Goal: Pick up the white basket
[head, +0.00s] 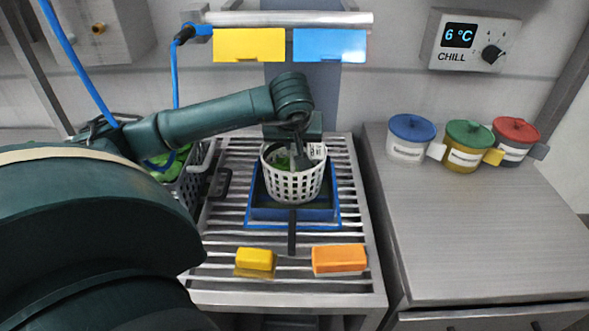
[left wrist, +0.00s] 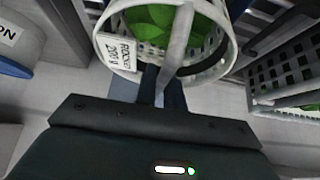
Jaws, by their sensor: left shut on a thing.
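The white basket (head: 293,184) is a round perforated basket with green leaves inside, at the middle of the head view. It is over the blue tray (head: 262,213) on the slatted rack; I cannot tell whether it touches the tray. My left gripper (head: 304,158) reaches over the basket from behind and is shut on it. In the left wrist view, the gripper fingers (left wrist: 162,88) meet the rim of the basket (left wrist: 122,55), next to a printed label (left wrist: 115,52). My right gripper is not in view.
A grey crate (head: 190,187) with greens stands left of the rack. A yellow block (head: 256,259) and an orange block (head: 339,259) lie at the front. Lidded pots in blue (head: 411,137), green (head: 467,146) and red (head: 514,139) stand on the right counter (head: 460,230), otherwise clear.

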